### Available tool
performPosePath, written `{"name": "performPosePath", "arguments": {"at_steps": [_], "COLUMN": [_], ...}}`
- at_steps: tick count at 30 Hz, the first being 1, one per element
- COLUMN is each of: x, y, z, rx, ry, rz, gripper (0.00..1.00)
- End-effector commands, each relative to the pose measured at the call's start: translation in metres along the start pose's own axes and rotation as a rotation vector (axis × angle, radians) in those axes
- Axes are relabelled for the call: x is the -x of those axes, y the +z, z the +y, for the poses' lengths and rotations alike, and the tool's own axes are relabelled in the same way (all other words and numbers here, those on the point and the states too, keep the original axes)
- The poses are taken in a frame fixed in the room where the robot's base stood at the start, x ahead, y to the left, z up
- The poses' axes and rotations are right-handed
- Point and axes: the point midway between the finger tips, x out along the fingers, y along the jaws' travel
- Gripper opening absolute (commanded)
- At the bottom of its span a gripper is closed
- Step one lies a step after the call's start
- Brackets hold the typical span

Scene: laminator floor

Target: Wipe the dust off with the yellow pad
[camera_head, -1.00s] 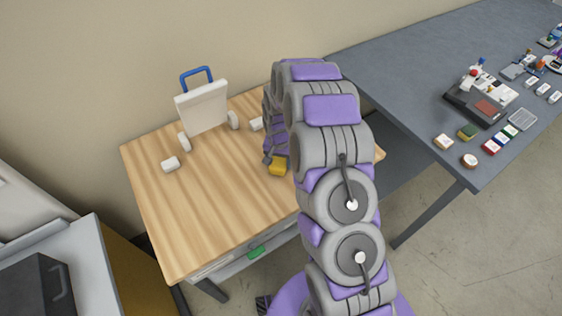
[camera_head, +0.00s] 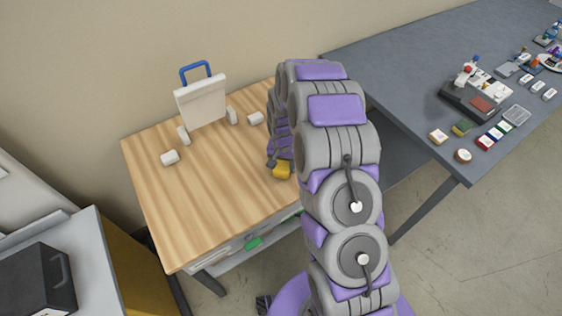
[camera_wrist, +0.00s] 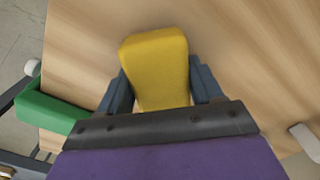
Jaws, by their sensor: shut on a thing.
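The yellow pad (camera_wrist: 157,66) is between the two fingers of my gripper (camera_wrist: 160,90) in the wrist view, and the gripper is shut on it. In the head view the yellow pad (camera_head: 282,171) is low over the right part of the wooden table (camera_head: 190,215), beside my arm. I cannot tell whether the pad touches the tabletop. No dust shows clearly on the visible wood. My arm hides the table's right side.
A white panel with a blue handle (camera_head: 202,102) stands at the table's back, with several small white blocks (camera_head: 170,157) near it. A dark grey table (camera_head: 420,75) with many small items stands right.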

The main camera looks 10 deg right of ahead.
Motion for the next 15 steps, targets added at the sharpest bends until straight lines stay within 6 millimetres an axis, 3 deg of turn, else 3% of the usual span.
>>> {"name": "performPosePath", "arguments": {"at_steps": [5,7,15], "x": [0.004,0.024,0.048], "y": [0.0,-0.001,-0.002], "z": [0.004,0.004,0.004], "rx": [0.001,0.001,0.002], "ry": [-0.001,-0.002,0.0], "rz": [-0.002,0.002,0.003], "gripper": [0.32,0.32,0.32]}}
